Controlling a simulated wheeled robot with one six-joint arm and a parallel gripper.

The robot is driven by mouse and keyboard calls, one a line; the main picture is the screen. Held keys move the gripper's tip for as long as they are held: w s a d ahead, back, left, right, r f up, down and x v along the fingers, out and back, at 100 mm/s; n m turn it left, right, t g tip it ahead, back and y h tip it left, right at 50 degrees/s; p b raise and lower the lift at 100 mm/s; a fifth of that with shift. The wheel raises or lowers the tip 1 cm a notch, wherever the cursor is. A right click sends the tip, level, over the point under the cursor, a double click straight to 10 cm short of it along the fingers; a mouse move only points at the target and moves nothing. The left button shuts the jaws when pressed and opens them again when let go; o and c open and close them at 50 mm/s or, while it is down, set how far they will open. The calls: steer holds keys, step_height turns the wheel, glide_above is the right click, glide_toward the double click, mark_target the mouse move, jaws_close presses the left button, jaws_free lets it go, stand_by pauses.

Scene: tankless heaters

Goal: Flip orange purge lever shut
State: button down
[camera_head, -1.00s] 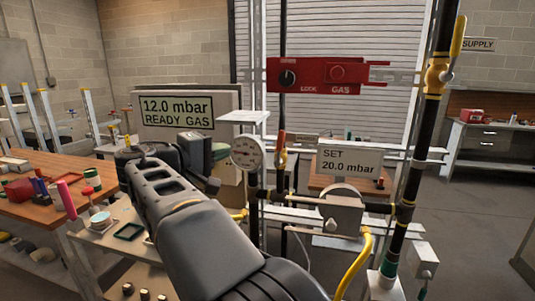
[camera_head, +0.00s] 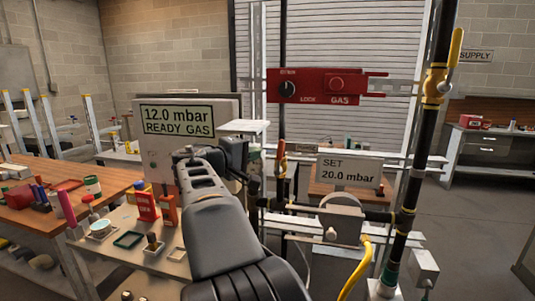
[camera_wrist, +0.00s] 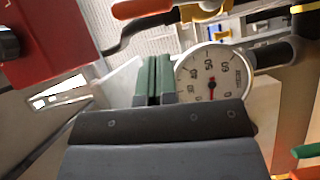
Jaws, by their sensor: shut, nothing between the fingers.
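The orange lever (camera_head: 282,150) stands roughly upright on a valve on the thin vertical pipe, just right of my gripper in the head view. In the wrist view an orange-red lever handle (camera_wrist: 140,9) lies across the top edge, leading to a metal valve body. My gripper's green fingers (camera_wrist: 153,78) are together and empty, with the lever beyond their tips. No contact with it shows. A round white dial gauge (camera_wrist: 214,82) is just right of the fingers. In the head view my wrist hides the fingertips and most of the gauge.
A red lock panel (camera_head: 330,85) spans the pipes above. The "SET 20.0 mbar" sign (camera_head: 349,171) is to the right, the "12.0 mbar READY GAS" display (camera_head: 178,118) to the left. A yellow lever (camera_head: 457,48) tops the black right pipe. A cluttered wooden bench (camera_head: 115,178) is at left.

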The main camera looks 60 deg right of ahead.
mark_target(280, 159)
steer(key=shift+s+d+f, duration=0.1)
steer(key=shift+s+d, duration=0.4)
steer(key=shift+s, duration=0.35)
steer(key=shift+s+d+f, duration=0.1)
steer(key=shift+s+d, duration=0.4)
steer(key=shift+s, duration=0.35)
